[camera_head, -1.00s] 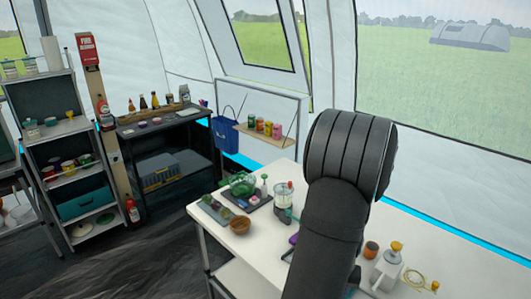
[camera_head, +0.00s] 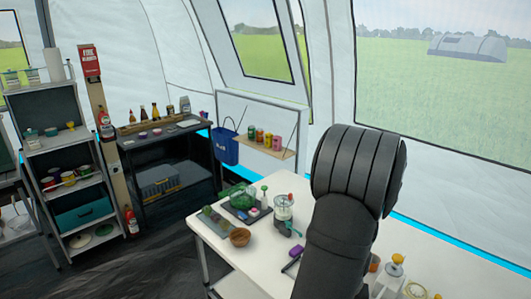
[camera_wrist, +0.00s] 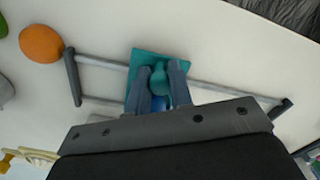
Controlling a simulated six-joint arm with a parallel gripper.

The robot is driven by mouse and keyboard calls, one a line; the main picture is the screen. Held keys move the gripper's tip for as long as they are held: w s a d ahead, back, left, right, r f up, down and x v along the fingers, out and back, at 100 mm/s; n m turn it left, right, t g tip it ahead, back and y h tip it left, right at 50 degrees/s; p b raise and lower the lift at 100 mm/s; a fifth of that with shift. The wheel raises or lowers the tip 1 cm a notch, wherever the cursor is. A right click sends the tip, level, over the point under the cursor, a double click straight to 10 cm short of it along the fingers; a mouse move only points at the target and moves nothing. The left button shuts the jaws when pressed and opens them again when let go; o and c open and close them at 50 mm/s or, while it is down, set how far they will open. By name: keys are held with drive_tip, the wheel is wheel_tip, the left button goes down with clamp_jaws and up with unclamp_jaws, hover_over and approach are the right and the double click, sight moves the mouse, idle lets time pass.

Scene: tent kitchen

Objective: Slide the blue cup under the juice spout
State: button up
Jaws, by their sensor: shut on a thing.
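In the wrist view my gripper (camera_wrist: 162,82) reaches over a white surface with its two fingers close together. In the head view a clear dispenser (camera_head: 283,207) with a red top stands on the white table. My arm hides the gripper and cup there.
Grey rails (camera_wrist: 104,62) run on both sides of the fingers. An orange round thing (camera_wrist: 41,43) is at the upper left of the wrist view. A brown bowl (camera_head: 240,237), a green bowl (camera_head: 238,195) and a purple item (camera_head: 294,253) are on the table (camera_head: 263,258).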

drive_tip(key=shift+s+d, duration=2.3)
drive_tip(key=shift+d, duration=0.05)
drive_tip(key=o, duration=0.8)
drive_tip(key=shift+c, duration=0.2)
wheel_tip(320, 180, up, 7)
